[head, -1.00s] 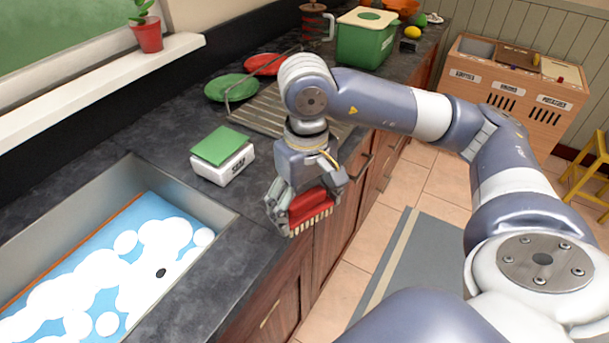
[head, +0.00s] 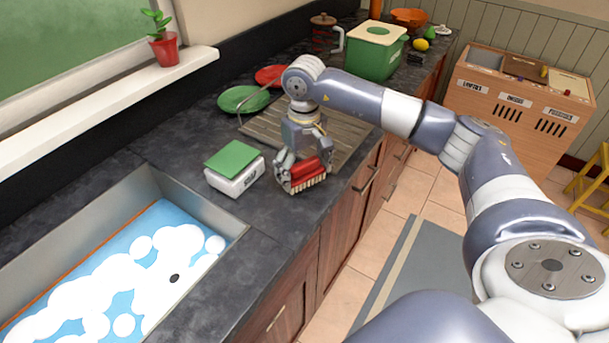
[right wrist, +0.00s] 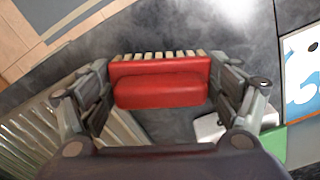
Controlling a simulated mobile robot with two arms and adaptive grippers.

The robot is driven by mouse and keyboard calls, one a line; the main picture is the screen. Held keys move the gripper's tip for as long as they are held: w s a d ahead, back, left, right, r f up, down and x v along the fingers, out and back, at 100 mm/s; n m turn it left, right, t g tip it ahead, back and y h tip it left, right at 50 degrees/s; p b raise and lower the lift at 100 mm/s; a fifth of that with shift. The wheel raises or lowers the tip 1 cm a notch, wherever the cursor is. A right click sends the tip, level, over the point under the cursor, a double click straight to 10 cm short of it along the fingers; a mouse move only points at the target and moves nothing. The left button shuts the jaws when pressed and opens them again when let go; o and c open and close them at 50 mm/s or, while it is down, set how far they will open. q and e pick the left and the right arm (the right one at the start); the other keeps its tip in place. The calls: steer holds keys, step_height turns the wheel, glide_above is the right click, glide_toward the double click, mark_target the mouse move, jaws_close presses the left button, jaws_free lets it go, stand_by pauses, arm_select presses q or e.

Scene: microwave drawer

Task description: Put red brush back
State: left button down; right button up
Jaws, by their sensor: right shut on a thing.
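The red brush (head: 308,173), with pale bristles along its lower edge, is between the fingers of my right gripper (head: 304,175). The gripper is shut on it over the dark counter, to the right of the white box with the green top. In the right wrist view the red brush (right wrist: 160,82) lies across between the two fingers, its bristles pointing away from the palm. I cannot tell whether the bristles touch the counter. My left gripper is not in view.
A white box with a green sponge-like top (head: 233,160) stands beside the gripper. The sink (head: 150,190) with foamy water is at the left. A ribbed drainboard (head: 345,140) with green (head: 243,99) and red (head: 270,76) plates lies behind. A green bin (head: 376,55) stands farther back.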

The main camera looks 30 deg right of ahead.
mark_target(305, 172)
step_height(305, 172, down, 2)
steer(key=shift+s+f+p, duration=0.1)
steer(key=shift+p, duration=0.4)
steer(key=shift+f, duration=0.4)
steer(key=o, duration=0.5)
steer(key=shift+f+b, duration=0.1)
steer(key=shift+b, duration=0.2)
steer(key=o, duration=0.4)
steer(key=shift+c, duration=0.2)
